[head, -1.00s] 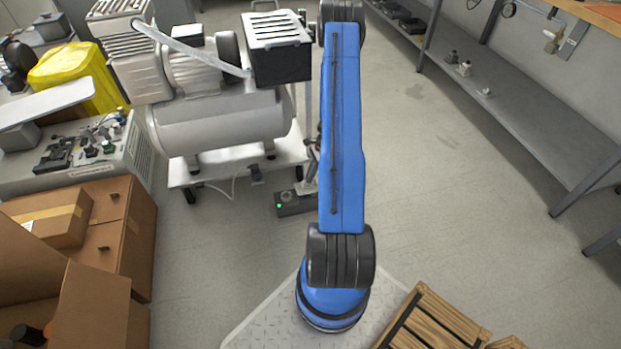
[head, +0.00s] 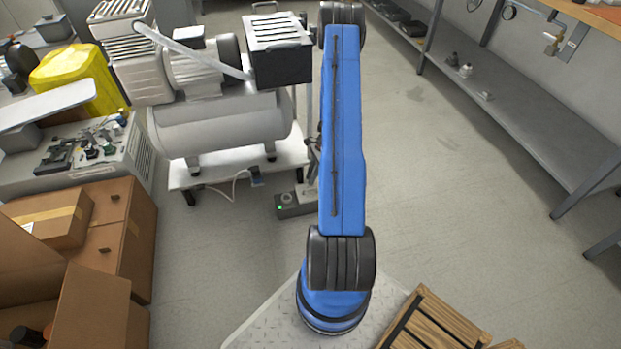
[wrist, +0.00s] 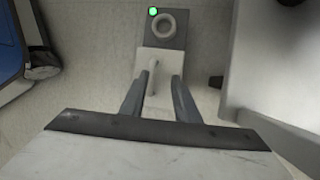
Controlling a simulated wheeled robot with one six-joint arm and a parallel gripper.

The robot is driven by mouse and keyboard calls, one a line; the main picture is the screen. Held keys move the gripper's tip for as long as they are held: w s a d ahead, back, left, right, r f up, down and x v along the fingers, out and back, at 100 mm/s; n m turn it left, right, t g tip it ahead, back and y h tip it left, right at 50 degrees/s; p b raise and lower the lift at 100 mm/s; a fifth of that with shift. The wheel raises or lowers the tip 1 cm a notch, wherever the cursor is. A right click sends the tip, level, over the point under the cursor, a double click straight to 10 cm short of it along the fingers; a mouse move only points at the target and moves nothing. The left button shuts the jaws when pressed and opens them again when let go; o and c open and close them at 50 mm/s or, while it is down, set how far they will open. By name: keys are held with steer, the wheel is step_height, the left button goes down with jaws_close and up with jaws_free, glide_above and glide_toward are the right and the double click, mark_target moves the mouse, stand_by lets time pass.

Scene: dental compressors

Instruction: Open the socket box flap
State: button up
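The dark socket box (head: 287,212) sits on the floor by the compressor cart, with a green light at its left end. The wrist view shows the box (wrist: 178,42) with an uncovered round socket ring. The pale grey flap (wrist: 170,62) covers the part of the box nearer my gripper. A thin pale bar stands out from the flap toward the camera. My gripper (wrist: 156,82) is open, with its two dark fingers apart on either side of that bar. I cannot tell whether either finger touches it. In the head view my arm hides most of the gripper.
The compressor (head: 222,122) on its white cart (head: 235,163) stands left of the box, and its edge is close at right in the wrist view. Cardboard boxes (head: 128,235) stand at lower left. A wooden crate (head: 430,322) is at lower right.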

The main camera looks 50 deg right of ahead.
steer(key=v, duration=1.7)
steer(key=shift+a, duration=0.1)
